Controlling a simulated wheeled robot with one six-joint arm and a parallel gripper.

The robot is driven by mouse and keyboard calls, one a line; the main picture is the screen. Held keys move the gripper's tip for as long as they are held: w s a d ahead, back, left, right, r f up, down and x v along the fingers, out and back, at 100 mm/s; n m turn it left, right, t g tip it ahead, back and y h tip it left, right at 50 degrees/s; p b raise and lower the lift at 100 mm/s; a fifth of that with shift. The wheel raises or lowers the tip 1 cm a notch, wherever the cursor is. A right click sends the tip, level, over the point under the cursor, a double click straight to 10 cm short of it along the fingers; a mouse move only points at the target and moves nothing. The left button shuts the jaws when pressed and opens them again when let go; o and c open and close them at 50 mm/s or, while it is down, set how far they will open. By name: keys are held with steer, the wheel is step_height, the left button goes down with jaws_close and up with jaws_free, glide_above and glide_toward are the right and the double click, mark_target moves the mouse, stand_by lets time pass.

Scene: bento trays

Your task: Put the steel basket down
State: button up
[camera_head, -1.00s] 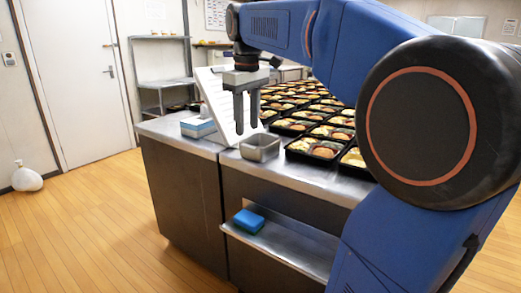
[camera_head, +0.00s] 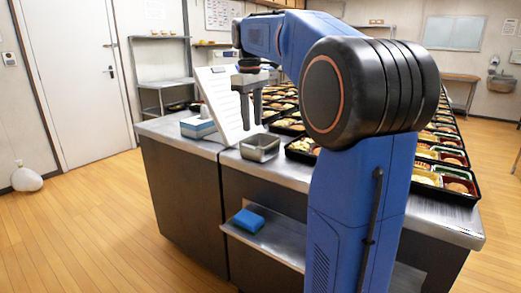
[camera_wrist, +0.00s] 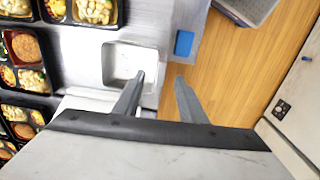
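The steel basket (camera_head: 260,148), a small open metal bin, stands upright on the steel counter (camera_head: 228,158) near its front edge. It looks empty in the wrist view (camera_wrist: 118,66). My gripper (camera_head: 250,125) is above and apart from it, pointing down, with its two fingers spread and nothing between them. In the wrist view, my gripper (camera_wrist: 160,76) has its left finger overlapping the basket's right part and its right finger past the basket's right wall.
Several bento trays (camera_head: 455,182) fill the counter behind and right of the basket. A white board (camera_head: 222,97) and a blue-and-white box (camera_head: 198,126) stand to its left. A blue sponge (camera_head: 248,221) lies on the lower shelf. The floor at left is mostly clear.

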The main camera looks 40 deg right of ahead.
mark_target(252, 147)
step_height(252, 147, down, 5)
steer(key=shift+d, duration=0.1)
steer(key=shift+w+f, duration=0.2)
steer(key=shift+f, duration=2.4)
jaws_close()
